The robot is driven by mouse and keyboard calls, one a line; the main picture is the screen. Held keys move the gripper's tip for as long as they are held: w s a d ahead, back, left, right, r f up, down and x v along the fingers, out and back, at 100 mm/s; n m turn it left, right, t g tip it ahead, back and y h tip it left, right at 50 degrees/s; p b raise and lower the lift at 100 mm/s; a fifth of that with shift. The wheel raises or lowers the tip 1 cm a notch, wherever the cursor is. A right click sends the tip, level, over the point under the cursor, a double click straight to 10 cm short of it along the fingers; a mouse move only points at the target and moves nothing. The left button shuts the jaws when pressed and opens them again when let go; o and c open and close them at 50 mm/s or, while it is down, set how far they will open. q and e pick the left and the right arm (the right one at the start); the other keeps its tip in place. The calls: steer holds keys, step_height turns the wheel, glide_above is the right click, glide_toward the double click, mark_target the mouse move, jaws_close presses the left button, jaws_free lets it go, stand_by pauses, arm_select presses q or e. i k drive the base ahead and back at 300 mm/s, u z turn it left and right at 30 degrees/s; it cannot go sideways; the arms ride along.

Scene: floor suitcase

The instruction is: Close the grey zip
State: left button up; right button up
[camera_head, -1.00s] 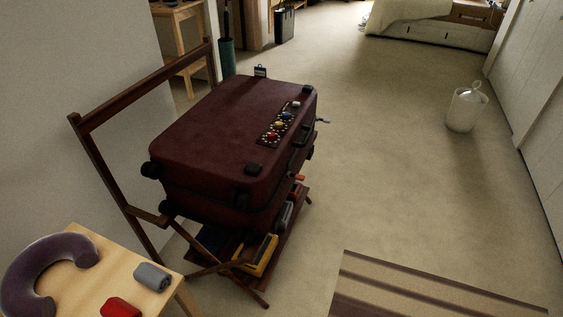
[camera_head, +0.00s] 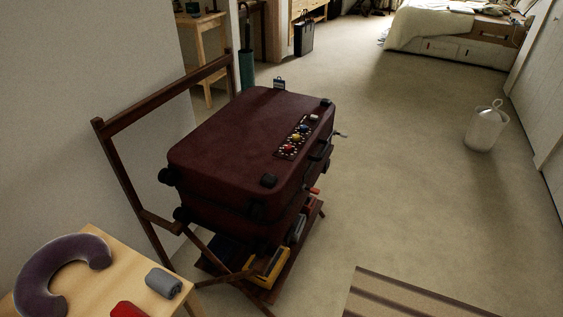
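A dark red suitcase (camera_head: 245,140) lies flat on a wooden folding rack, its lid down. A small grey piece (camera_head: 341,134), perhaps the grey zip's pull, sticks out from its right side near the far corner. A small red-orange piece (camera_head: 314,190) sticks out lower, near the rack's shelf. The zip line itself is too dark and small to make out. Neither of my grippers is in view.
The wooden rack (camera_head: 110,125) has a lower shelf with a yellow item (camera_head: 268,266). A table (camera_head: 120,262) at the lower left holds a purple neck pillow (camera_head: 50,262), a grey roll (camera_head: 163,282) and a red item (camera_head: 128,309). Carpet right of the suitcase is clear; a white bin (camera_head: 486,130) stands farther right.

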mark_target(342, 135)
steer(key=u, duration=0.4)
steer(key=k, duration=0.25)
steer(key=z, duration=0.95)
steer(key=i, duration=0.65)
steer(key=u, duration=1)
steer(key=k, duration=0.3)
steer(key=z, duration=1.85)
steer(key=i, duration=1.4)
steer(key=z, duration=0.25)
